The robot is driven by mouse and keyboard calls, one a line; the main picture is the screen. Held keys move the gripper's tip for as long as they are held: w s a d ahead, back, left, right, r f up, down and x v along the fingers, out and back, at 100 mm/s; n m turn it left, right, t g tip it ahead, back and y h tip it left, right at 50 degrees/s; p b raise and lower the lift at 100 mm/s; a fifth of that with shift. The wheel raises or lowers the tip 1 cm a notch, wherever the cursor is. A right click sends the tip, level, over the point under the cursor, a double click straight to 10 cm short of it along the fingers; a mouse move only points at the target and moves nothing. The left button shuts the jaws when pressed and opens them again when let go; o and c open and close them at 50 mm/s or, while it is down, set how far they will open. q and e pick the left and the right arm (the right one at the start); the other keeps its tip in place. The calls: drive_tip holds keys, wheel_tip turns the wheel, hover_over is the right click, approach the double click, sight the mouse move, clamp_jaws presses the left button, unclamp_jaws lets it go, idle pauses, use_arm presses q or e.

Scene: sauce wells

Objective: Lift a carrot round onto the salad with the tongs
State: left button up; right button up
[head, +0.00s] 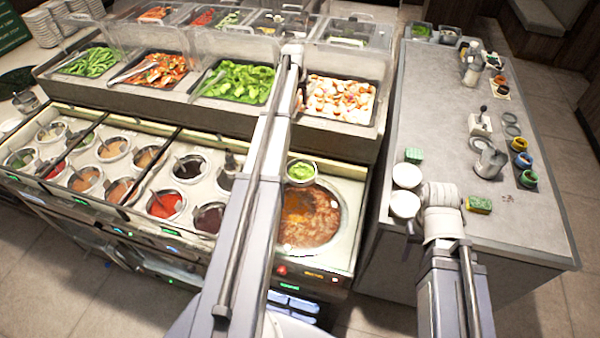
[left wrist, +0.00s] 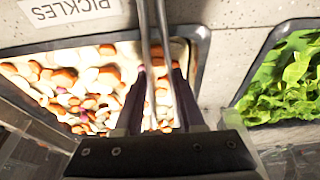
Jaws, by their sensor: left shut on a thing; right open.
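My left gripper (head: 302,97) is over the pickles bin (head: 378,92), which holds orange carrot rounds and pale and purplish pieces. In the left wrist view its dark fingers (left wrist: 157,95) are shut on metal tongs (left wrist: 155,40). The tongs' arms cross the bin in that view; I cannot tell whether a round (left wrist: 65,77) is between their tips. A small bowl of green salad (head: 301,171) stands at the back edge of the soup well. My right gripper (head: 410,228) is mostly hidden by my arm near the right counter; its dark tip shows and it is open.
A bin of green leaves (head: 238,83) lies left of the pickles, with clear guards (head: 240,45) behind. A brown soup well (head: 310,215) and several sauce wells lie in front. The right counter (head: 440,110) holds white bowls (head: 405,205), a sponge and jars.

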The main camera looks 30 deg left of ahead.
use_arm(q)
wheel_tip(320, 180, up, 11)
drive_tip(key=p, duration=1)
drive_tip(key=s+d+r+g+h+p, duration=0.1)
drive_tip(key=s+d+r+g+p, duration=0.4)
drive_tip(key=s+d, duration=0.3)
drive_tip(key=shift+s+d+p, duration=0.15)
drive_tip(key=shift+d+p, duration=0.2)
drive_tip(key=shift+d, duration=0.7)
drive_tip(key=shift+f, duration=0.2)
wheel_tip(320, 180, down, 10)
drive_tip(key=b, duration=1)
drive_tip(key=shift+r, duration=0.15)
drive_tip(key=shift+o, duration=0.4)
